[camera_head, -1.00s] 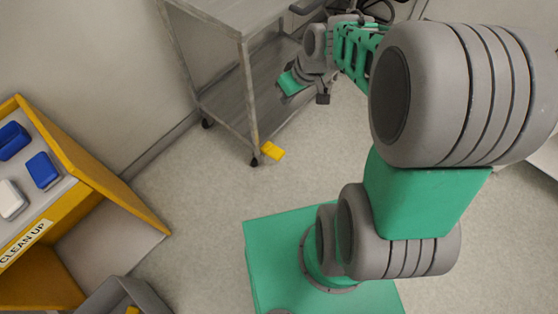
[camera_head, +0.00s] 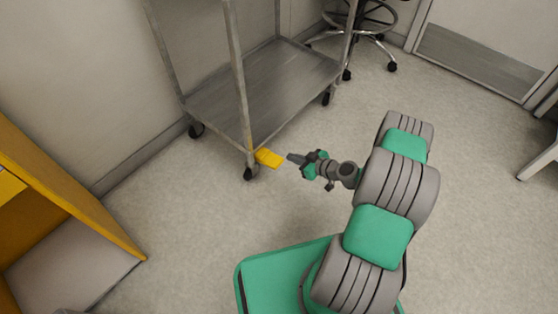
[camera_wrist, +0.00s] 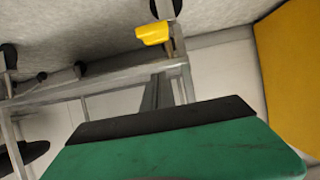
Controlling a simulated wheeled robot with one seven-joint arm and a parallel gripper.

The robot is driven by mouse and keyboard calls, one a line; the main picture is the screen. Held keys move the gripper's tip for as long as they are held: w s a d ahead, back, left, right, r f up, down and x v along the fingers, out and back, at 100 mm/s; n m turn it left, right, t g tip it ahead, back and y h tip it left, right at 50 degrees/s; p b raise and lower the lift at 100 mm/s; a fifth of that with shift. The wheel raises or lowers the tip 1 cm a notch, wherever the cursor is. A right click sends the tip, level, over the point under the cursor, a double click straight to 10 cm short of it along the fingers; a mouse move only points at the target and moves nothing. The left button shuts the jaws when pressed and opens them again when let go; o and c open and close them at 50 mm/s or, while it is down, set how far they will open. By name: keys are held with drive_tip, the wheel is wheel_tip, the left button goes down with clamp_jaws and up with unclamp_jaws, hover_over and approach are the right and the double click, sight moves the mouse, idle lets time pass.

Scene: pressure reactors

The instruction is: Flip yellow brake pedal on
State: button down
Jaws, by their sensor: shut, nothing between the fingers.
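The yellow brake pedal (camera_head: 268,158) sticks out low at the near corner of the metal cart, just above a caster. In the wrist view the pedal (camera_wrist: 153,33) shows near the top middle, beside a dark caster. My gripper (camera_head: 291,158) is shut and empty, a short way to the right of the pedal in the head view and pointing toward it. A small gap seems to lie between the fingertips and the pedal. In the wrist view a green and black part of my gripper fills the lower middle, and the fingertips cannot be made out.
The grey metal cart (camera_head: 262,92) stands against the wall on casters. A yellow cabinet (camera_head: 75,195) is at the left. A wheeled stool (camera_head: 362,30) stands behind the cart at the right. The floor around the pedal is clear.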

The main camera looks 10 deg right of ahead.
drive_tip(key=b, duration=0.4)
hover_over(277, 162)
drive_tip(key=f, duration=0.4)
drive_tip(key=shift+w+a+f, duration=0.2)
drive_tip(key=shift+w+f, duration=0.05)
drive_tip(key=shift+f, duration=0.1)
wheel_tip(277, 162, down, 3)
drive_tip(key=shift+s+d+r+b, duration=0.1)
drive_tip(key=shift+s+r+b, duration=0.1)
drive_tip(key=shift+b, duration=0.65)
drive_tip(key=shift+d+f, duration=0.15)
drive_tip(key=shift+f, duration=0.3)
